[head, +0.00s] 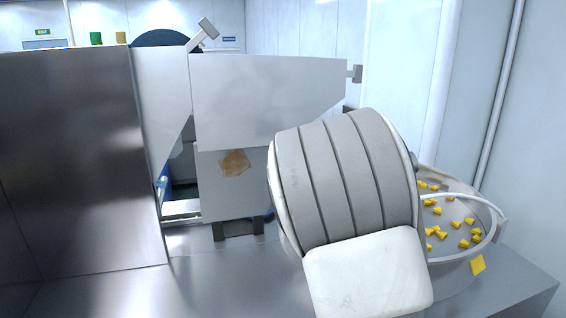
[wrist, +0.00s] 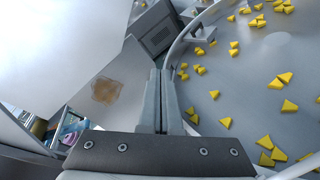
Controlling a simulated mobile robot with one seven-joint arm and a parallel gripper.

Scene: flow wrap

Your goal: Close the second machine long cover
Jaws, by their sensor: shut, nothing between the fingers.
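A light grey machine (head: 265,90) with wedge-shaped panels stands in the middle of the head view. A bar-like handle (head: 203,35) sticks up from its top and a small knob (head: 354,73) sits at its right end. I cannot tell for sure which panel is the long cover. A broad pale panel (wrist: 60,45) fills the upper left of the wrist view. My gripper (wrist: 161,74) is shut and empty in the wrist view, between this pale panel and the round bowl, touching nothing that I can see. My own arm hides it in the head view.
A round bowl (head: 461,254) with several yellow pieces is at the right, behind my arm; its rim (wrist: 176,48) shows beside my fingers. A tall dark metal panel (head: 75,160) blocks the left. A brown patch (head: 235,163) marks the machine's lower face.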

